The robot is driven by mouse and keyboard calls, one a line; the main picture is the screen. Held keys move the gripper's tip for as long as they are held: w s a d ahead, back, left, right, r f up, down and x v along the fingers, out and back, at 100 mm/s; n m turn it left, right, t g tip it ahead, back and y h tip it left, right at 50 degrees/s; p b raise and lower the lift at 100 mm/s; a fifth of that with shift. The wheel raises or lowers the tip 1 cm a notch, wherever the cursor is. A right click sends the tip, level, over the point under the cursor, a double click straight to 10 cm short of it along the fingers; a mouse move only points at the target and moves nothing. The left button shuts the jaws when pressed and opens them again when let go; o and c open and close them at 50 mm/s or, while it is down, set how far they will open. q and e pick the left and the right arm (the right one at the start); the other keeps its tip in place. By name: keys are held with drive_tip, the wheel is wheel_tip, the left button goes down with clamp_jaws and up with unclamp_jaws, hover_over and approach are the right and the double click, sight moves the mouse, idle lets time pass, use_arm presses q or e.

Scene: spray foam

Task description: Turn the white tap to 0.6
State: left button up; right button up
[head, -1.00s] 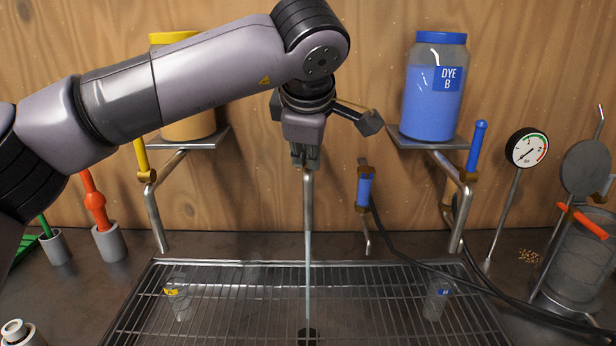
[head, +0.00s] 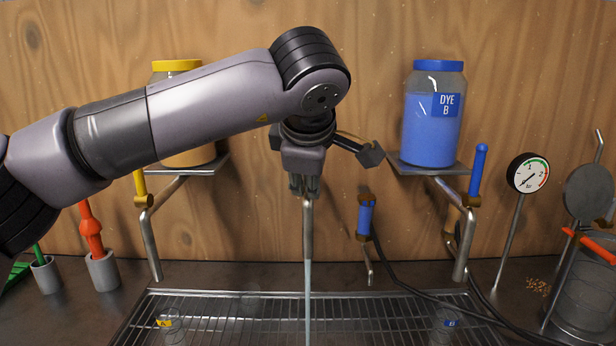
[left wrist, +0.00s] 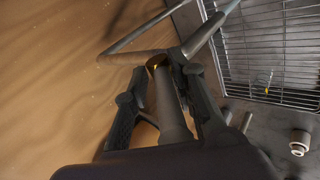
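My left gripper (head: 303,188) points down over the middle tap and hides its upper part in the head view. The tap's metal spout (head: 308,228) hangs straight down below it, and a pale stream (head: 308,290) runs from it toward the rack. In the left wrist view, the fingers of my left gripper (left wrist: 164,76) stand on both sides of the tap's pale grey cylindrical handle (left wrist: 168,108) with a brass-coloured end, and appear closed on it. No scale for the tap opening is readable. My right gripper is not in view.
A yellow tap (head: 140,188) stands left and a blue tap (head: 477,172) right, under dye jars. A hose-fed blue handle (head: 365,216) is close on the right. A gauge (head: 528,173) stands farther right. Labelled cups are on the wire rack (head: 250,310).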

use_arm(q)
drive_tip(key=shift+o, duration=0.4)
drive_tip(key=shift+s, duration=0.15)
drive_tip(key=shift+r, duration=0.1)
drive_tip(key=v, duration=1.2)
